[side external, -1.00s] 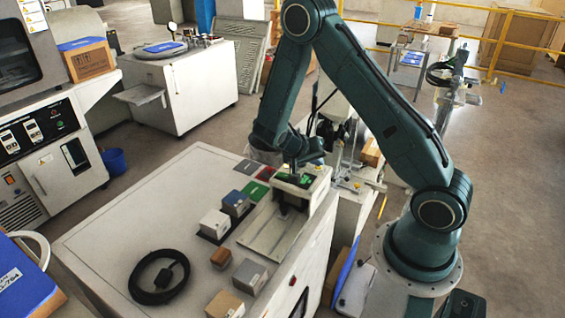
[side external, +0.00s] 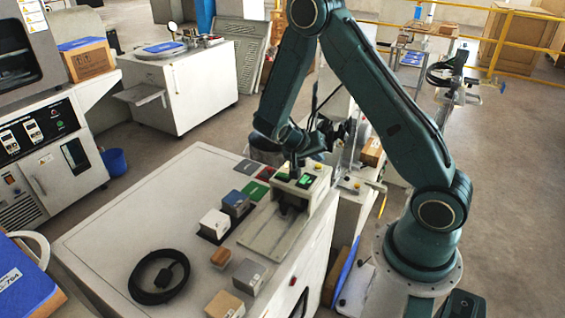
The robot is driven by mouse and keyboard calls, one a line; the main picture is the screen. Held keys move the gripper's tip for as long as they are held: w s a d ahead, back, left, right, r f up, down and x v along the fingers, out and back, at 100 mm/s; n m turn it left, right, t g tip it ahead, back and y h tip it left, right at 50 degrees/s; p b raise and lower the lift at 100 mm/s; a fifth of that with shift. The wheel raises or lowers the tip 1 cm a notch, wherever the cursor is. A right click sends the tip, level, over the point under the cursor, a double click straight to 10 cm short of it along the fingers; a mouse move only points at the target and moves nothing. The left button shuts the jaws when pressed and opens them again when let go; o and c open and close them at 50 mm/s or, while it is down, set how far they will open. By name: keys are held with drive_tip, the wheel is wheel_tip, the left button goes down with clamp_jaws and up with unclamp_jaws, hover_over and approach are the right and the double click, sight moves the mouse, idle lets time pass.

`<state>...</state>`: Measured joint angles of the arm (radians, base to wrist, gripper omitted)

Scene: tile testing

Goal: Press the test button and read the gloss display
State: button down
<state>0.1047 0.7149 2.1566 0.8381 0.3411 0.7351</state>
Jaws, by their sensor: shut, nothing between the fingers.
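The gloss tester (side external: 300,200) is a pale boxy head on a flat plate (side external: 270,232) at the cabinet's right edge. Its top has a green-lit display (side external: 305,181) and a second green patch to the left of it; any reading is too small to make out. My gripper (side external: 294,175) is shut and empty, pointing down at the tester's top between the two green patches. I cannot tell whether it touches the top or hovers just above. The test button cannot be made out.
A blue-topped block (side external: 237,203), a white block (side external: 215,223) and several smaller blocks stand left and in front of the tester. A coiled black cable (side external: 159,277) lies on the cabinet top (side external: 110,235), whose left part is clear.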

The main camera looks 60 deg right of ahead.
sight(315, 171)
drive_tip(key=shift+r, duration=2.5)
drive_tip(key=shift+r, duration=0.1)
drive_tip(key=s+a+r+n+t+y, duration=0.3)
drive_tip(key=a+r+n+t+y, duration=0.2)
drive_tip(key=a+r, duration=0.7)
drive_tip(key=s+a+r+n+t+y, duration=0.3)
drive_tip(key=s+a+r+n, duration=0.3)
drive_tip(key=s+a, duration=0.4)
drive_tip(key=shift+s+r+n+y, duration=0.4)
drive_tip(key=shift+s+n, duration=0.05)
drive_tip(key=shift+n, duration=0.35)
idle(0.9)
